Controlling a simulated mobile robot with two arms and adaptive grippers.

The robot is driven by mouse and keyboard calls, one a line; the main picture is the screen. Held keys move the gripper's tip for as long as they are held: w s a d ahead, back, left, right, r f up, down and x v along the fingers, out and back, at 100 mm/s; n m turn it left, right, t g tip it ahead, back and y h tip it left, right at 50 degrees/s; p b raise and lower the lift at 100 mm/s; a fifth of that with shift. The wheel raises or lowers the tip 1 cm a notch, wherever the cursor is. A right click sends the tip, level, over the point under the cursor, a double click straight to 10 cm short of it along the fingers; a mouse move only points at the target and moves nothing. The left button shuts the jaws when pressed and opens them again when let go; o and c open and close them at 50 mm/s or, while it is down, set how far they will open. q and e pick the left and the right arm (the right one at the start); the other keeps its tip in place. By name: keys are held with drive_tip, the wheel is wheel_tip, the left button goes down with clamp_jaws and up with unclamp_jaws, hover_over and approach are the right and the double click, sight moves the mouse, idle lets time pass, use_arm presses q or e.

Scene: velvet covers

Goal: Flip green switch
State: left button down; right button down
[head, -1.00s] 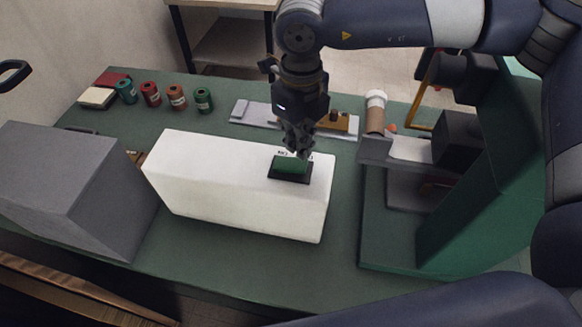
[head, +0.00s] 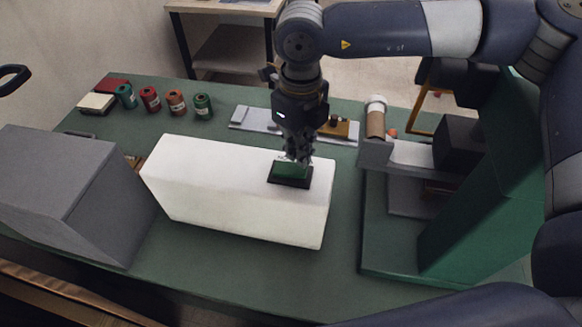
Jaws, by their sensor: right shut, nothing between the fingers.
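The green switch (head: 288,170) sits in a dark frame on the top of a white box (head: 215,195), near its right end. My right gripper (head: 297,158) points down with its fingertips at the far right edge of the switch. It is shut and holds nothing. The fingertips seem to touch the switch, but they are dark and small, so contact is hard to tell. They hide part of the switch's far edge. My left gripper is not in view.
A grey block (head: 60,190) stands left of the white box. Several thread spools (head: 150,98) stand at the back left. A green and grey machine (head: 410,230) stands on the right. The green tabletop (head: 240,275) is clear in front of the white box.

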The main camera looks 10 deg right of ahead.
drive_tip(key=shift+f+b, duration=0.6)
idle(0.7)
